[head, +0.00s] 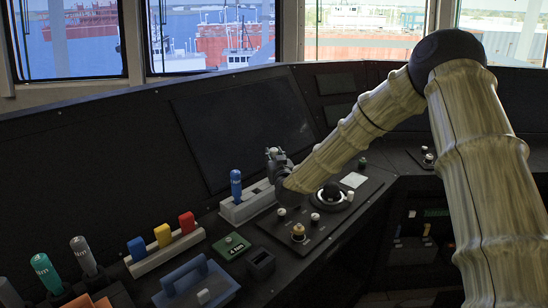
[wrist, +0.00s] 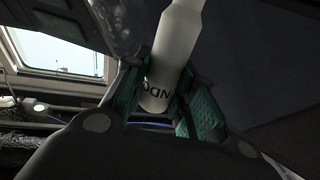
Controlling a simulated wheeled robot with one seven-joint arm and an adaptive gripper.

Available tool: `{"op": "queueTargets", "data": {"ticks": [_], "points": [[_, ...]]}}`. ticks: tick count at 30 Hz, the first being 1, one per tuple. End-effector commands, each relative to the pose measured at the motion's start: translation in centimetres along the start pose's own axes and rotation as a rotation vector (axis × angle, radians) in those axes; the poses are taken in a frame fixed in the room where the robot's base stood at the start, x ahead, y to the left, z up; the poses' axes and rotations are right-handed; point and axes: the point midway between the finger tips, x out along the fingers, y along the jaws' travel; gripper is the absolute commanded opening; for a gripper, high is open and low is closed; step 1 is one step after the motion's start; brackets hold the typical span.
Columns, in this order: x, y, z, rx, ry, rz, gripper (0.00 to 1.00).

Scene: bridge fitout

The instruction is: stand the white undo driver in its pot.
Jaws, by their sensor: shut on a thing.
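The white undo driver (wrist: 176,52) is between the teal-padded fingers of my gripper (wrist: 163,82) in the wrist view. Part of its dark lettering, "NDO", shows near its lower end, and its upper end runs out of the picture. In the head view my gripper (head: 276,160) is over the console by a pale rack, and the driver is mostly hidden or too small to make out. A small dark square pot (head: 260,264) stands on the console at the front, apart from my gripper; its inside looks dark and empty.
A blue driver (head: 236,184) stands in the pale rack (head: 240,210). Blue, yellow and red handles stand in another rack (head: 152,266). Teal (head: 45,271) and grey (head: 84,256) drivers stand at left. A green card (head: 231,246), blue caddy (head: 196,287) and control panel (head: 326,222) lie nearby.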

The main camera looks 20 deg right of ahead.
Motion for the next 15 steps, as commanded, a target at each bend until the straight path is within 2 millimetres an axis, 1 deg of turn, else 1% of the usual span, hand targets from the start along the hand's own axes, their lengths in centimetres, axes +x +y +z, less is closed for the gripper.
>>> {"op": "queueTargets", "data": {"ticks": [15], "points": [[0.0, 0.0, 1.2, -0.001, 0.001, 0.0, 0.0]]}}
